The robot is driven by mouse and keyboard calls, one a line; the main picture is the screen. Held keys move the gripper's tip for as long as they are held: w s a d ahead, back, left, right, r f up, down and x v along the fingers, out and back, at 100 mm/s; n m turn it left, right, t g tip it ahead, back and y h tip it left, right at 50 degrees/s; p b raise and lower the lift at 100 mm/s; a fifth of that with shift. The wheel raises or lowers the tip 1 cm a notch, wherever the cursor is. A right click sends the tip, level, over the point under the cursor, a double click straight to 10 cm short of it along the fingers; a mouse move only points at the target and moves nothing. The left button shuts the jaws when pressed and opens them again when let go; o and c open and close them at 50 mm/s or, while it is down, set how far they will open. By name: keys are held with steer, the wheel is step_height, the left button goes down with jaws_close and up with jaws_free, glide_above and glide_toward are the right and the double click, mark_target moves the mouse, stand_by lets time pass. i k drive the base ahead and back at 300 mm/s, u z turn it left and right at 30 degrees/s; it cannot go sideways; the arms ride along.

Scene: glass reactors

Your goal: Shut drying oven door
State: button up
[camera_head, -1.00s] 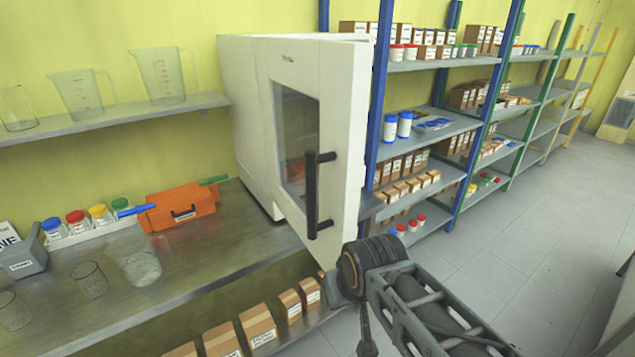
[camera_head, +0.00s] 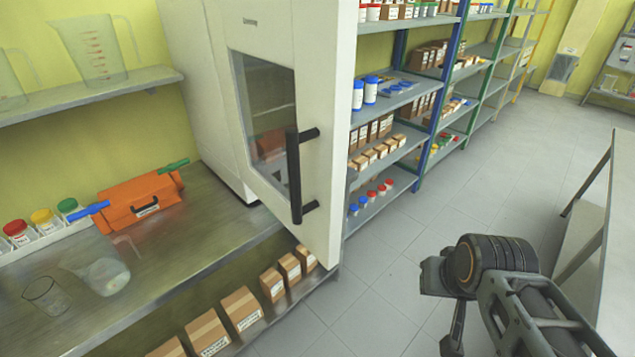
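The drying oven (camera_head: 195,100) is a tall white cabinet on the metal bench, at the upper middle of the head view. Its door (camera_head: 325,150) has a dark glass window and a black vertical bar handle (camera_head: 294,178) along its right side. The door stands swung outward, its handle side reaching past the bench's front edge. My gripper (camera_head: 441,290) is at the lower right, at the end of my dark arm, apart from the door and well to the right of the handle. The wrist partly hides its fingers, so its opening is unclear.
An orange case (camera_head: 142,200), lidded jars (camera_head: 45,222) and glass beakers (camera_head: 46,297) are on the bench. Cardboard boxes (camera_head: 240,308) sit on the shelf below. Blue-and-green shelving (camera_head: 400,90) stands behind the door. The grey floor (camera_head: 400,240) between door and arm is clear; a light table (camera_head: 590,200) is at right.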

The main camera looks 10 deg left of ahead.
mark_target(291, 148)
steer(key=k, duration=0.7)
steer(key=u, duration=1.8)
steer(key=i, duration=0.5)
steer(key=u, duration=0.05)
